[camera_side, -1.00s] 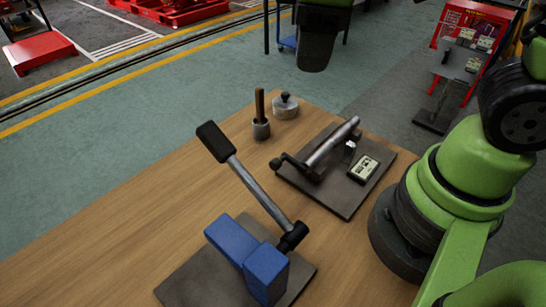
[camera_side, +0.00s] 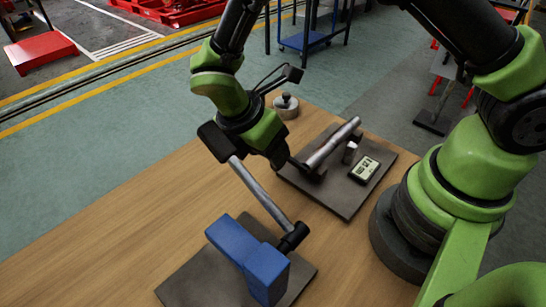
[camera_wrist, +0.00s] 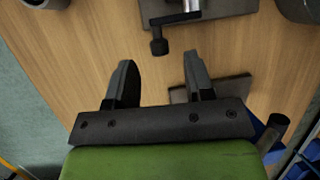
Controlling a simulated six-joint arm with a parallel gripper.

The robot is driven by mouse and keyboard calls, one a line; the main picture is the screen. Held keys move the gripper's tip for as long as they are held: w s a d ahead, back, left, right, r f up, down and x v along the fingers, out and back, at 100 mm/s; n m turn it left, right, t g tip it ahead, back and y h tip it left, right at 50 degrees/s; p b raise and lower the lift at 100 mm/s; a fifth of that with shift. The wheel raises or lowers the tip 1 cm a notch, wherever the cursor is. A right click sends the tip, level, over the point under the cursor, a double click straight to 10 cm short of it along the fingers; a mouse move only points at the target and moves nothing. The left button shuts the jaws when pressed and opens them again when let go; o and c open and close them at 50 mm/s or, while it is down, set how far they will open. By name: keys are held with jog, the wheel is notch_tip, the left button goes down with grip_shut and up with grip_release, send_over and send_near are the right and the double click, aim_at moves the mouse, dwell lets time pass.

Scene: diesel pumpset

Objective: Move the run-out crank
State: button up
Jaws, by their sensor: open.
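The run-out crank is a small dark crank with a knob on the near left end of a bright steel shaft (camera_side: 332,148), over a grey plate (camera_side: 343,205). In the wrist view the crank's knob (camera_wrist: 159,46) shows near the top, beyond and roughly between my fingertips. In the side view my gripper (camera_side: 285,160) hangs by the crank end of the shaft, and the crank there is partly hidden. My gripper (camera_wrist: 160,62) is open in the wrist view, with nothing between its fingers. I cannot tell its exact height above the crank.
A dial gauge box (camera_side: 363,169) sits on the same plate. A lidded round pot (camera_side: 287,106) stands behind. Bare wood (camera_side: 100,240) lies to the left.

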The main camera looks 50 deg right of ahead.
jog(key=shift+x, duration=1.75)
jog(key=shift+a, duration=0.1)
jog(key=shift+c, duration=0.2)
grip_shut()
